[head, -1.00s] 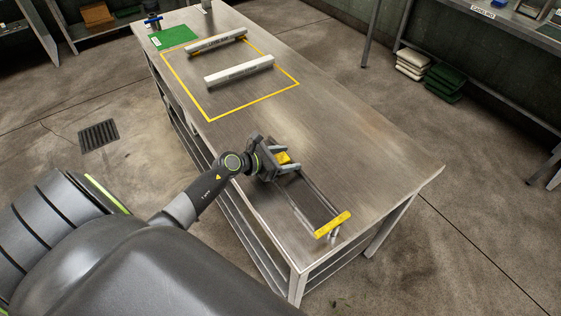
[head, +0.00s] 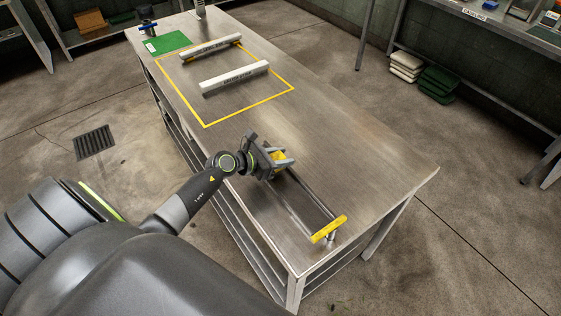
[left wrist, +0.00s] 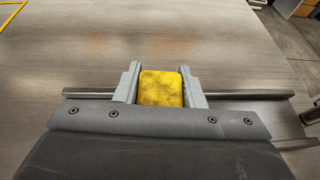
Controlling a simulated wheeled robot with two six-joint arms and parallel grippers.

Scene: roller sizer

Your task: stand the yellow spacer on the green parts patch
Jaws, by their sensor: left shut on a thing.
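The yellow spacer (left wrist: 161,88) is a worn block between the two fingers of my left gripper (left wrist: 161,84) in the left wrist view. The gripper is shut on it. In the head view my left gripper (head: 280,159) is over the near half of the steel table, by the far end of the rails, with a little of the spacer's yellow (head: 277,155) showing. The green parts patch (head: 166,43) lies flat at the far left end of the table, well away from the gripper. My right gripper is not in view.
Two metal rails (head: 309,204) run to a yellow end bar (head: 329,229) near the table's near end. Two pale bars (head: 234,77) (head: 211,46) lie in a yellow taped outline (head: 252,107). A blue-topped item (head: 147,24) stands beyond the patch. The middle of the table (head: 330,130) is clear.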

